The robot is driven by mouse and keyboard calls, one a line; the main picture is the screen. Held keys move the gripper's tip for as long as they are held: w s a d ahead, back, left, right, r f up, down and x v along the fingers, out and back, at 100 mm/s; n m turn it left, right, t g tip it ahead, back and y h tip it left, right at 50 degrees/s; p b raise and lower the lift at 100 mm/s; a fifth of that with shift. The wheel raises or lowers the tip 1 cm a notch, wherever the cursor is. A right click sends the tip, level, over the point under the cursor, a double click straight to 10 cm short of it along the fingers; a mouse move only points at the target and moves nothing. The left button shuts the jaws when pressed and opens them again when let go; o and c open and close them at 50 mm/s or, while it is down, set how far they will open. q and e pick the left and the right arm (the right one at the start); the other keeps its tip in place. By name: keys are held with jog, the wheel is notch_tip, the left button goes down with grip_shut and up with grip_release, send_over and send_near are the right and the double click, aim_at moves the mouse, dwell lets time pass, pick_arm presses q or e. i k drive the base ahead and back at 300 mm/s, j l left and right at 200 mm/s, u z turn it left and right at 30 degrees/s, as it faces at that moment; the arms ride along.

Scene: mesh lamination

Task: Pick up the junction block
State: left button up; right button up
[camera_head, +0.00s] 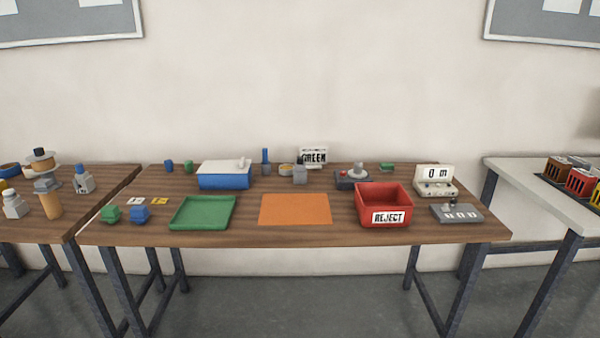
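Nothing in the camera_head view is labelled as a junction block, and I cannot tell for sure which thing it is. A small green block (110,214) and a small blue block (139,213) sit side by side at the front left of the middle wooden table (240,238). A smaller blue piece (168,165) and a green piece (188,166) stand at its back left. A flat green piece (387,167) lies at the back right. Neither of my grippers is in view.
A green tray (203,226), an orange mat (295,209) and a red REJECT bin (383,200) line the front. A blue box with white lid (224,180) and a scale-like device (435,182) stand behind.

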aim_at(300, 174)
jog(key=i+j+z, duration=0.1)
jog(key=i+j, duration=0.3)
jog(key=i, duration=0.15)
jog(key=i+j+z, duration=0.15)
jog(key=i+j, duration=0.3)
jog(key=i, duration=0.1)
